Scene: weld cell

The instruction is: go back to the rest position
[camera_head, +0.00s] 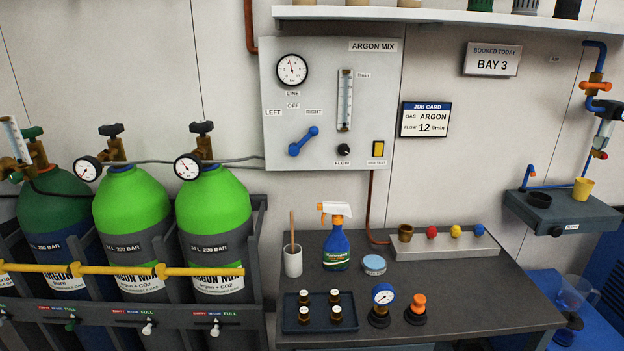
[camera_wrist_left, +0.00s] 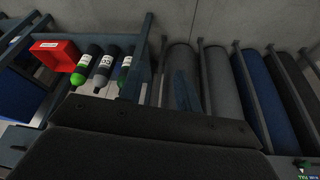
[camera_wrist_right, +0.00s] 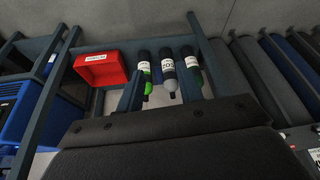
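Neither of my grippers shows in the head view. In the left wrist view the dark body of my left gripper fills the bottom, and the fingers of my left gripper (camera_wrist_left: 158,92) stand apart with nothing between them. In the right wrist view the fingers of my right gripper (camera_wrist_right: 167,92) also stand apart and empty. The dark fingers partly blend with the rack posts behind them. Both wrist views look toward a rack with a red bin (camera_wrist_right: 101,68) and several small bottles, away from the bench.
A bench (camera_head: 460,290) holds a spray bottle (camera_head: 336,240), a cup, a round tin, a tray of small bottles, a gauge and a rail of coloured caps. Gas cylinders (camera_head: 133,205) stand behind a yellow bar at left. A panel (camera_head: 335,140) hangs on the wall. A grey shelf (camera_head: 555,212) is at right.

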